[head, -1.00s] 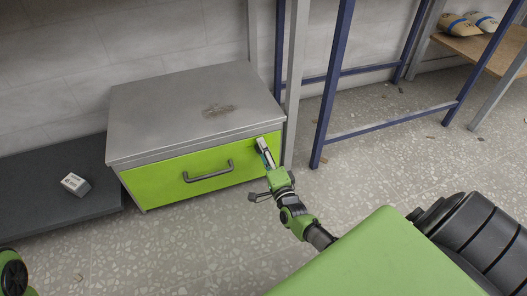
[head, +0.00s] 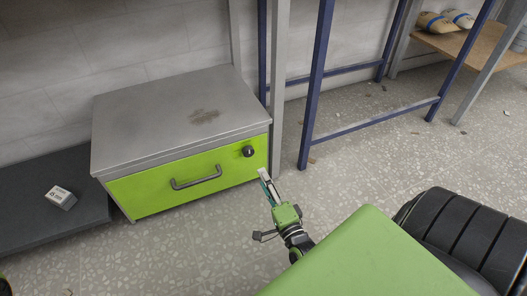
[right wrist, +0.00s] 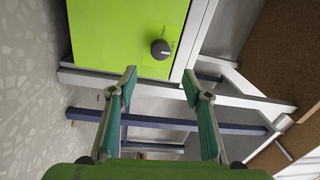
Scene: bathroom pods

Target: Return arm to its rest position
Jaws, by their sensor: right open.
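My right gripper (head: 266,184) is in front of the right end of a green-fronted metal cabinet, apart from it. It also shows in the right wrist view (right wrist: 158,85), with its two teal-padded fingers spread and nothing between them. The cabinet's green front (head: 160,186) has a dark bar handle and a round black knob (head: 249,151). The knob also shows in the right wrist view (right wrist: 160,49), beyond the fingertips and apart from them. The cabinet front looks closed. My left gripper does not show; only a bit of that arm is at the lower left edge.
A small white box (head: 60,197) lies on a dark low platform (head: 28,222) at the left. Blue and grey frame legs (head: 315,80) stand right of the cabinet. Speckled floor in front is clear.

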